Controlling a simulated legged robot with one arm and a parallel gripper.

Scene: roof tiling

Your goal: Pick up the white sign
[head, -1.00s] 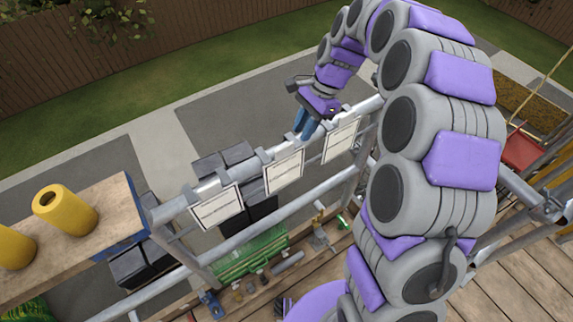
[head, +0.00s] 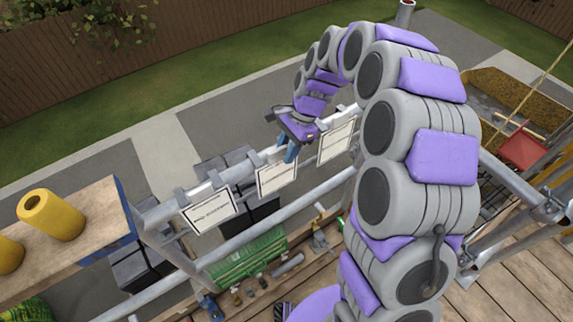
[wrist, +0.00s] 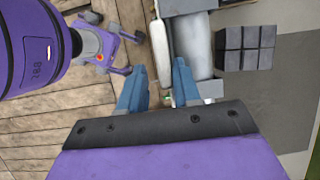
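Three white signs hang in a row from the upper grey rail (head: 160,212) in the head view: a left one (head: 208,211), a middle one (head: 277,177) and a right one (head: 337,141). My gripper (head: 291,152) is above the rail, by the upper right corner of the middle sign. In the wrist view my gripper (wrist: 160,75) has its two blue fingers spread, with nothing held. A narrow white edge, seemingly of a sign (wrist: 163,50), lies just beyond the fingertips, beside the grey rail (wrist: 197,50). The exact gap to it is unclear.
A lower rail (head: 280,216) runs below the signs. A green toolbox-like object (head: 247,257) and small tools lie on the planks below. Dark blocks (wrist: 244,46) lie beyond the rail.

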